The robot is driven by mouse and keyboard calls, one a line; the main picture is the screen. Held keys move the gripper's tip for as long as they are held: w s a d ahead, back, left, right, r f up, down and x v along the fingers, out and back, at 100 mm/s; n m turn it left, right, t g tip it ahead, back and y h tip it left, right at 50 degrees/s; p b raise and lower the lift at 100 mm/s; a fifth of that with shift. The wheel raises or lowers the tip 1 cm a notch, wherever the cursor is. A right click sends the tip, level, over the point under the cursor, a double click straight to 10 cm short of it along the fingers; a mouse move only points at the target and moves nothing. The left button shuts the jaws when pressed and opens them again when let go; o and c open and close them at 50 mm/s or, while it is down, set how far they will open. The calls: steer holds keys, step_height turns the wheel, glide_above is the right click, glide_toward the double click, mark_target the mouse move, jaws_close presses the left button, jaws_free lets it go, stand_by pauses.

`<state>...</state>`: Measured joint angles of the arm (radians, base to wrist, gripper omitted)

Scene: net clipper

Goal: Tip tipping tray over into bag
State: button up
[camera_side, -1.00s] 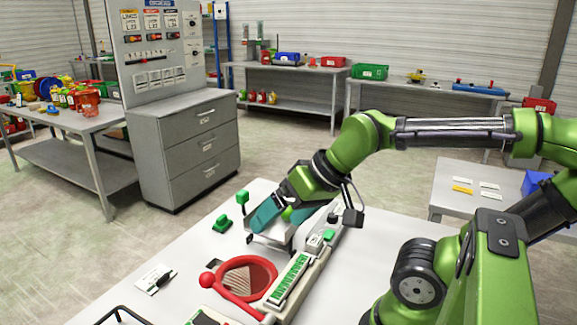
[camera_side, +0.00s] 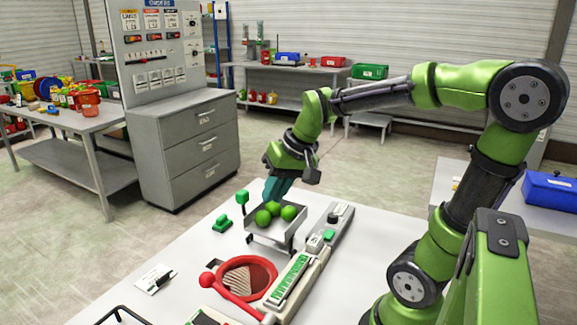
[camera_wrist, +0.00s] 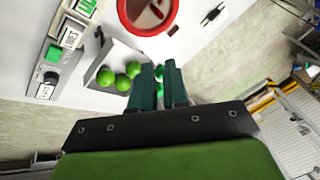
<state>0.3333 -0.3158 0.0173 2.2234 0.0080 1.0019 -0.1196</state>
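The tipping tray (camera_side: 268,241) is a shallow grey tray on a low stand, looking about level in the side view. Several green balls (camera_side: 268,212) lie in it. They also show in the wrist view (camera_wrist: 121,78), left of my fingers. The bag (camera_side: 238,289) is a net hanging inside a red ring, nearer the side camera than the tray. Its red ring (camera_wrist: 169,22) is at the top of the wrist view. My gripper (camera_side: 270,200) is just behind the tray's far edge. Its teal fingers (camera_wrist: 158,72) are slightly apart with a narrow gap. Contact with the tray cannot be told.
A grey control strip with a green button (camera_side: 328,235) runs along the right of tray and bag. A white card (camera_side: 155,278) lies on open table at left.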

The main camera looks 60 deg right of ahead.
steer(key=shift+g+y, duration=0.5)
steer(key=shift+g, duration=0.1)
steer(key=w+d, duration=0.1)
steer(key=d, duration=0.2)
steer(key=w+d, duration=0.2)
steer(key=d, duration=0.1)
steer(key=w+d+f, duration=0.1)
steer(key=w+d, duration=0.1)
steer(key=shift+w+d, duration=0.15)
steer(key=shift+d, duration=0.25)
jaws_close()
steer(key=w+d+n+y, duration=0.2)
steer(key=w+d+n, duration=0.1)
steer(key=d, duration=0.3)
steer(key=w+d+n+y, duration=0.2)
steer(key=d+n, duration=0.3)
steer(key=d, duration=0.2)
steer(key=shift+w+d+r+t, duration=0.25)
steer(key=shift+w+r+t, duration=0.15)
steer(key=w+a+f, duration=0.3)
steer(key=a+f, duration=0.5)
steer(key=shift+w+a, duration=0.4)
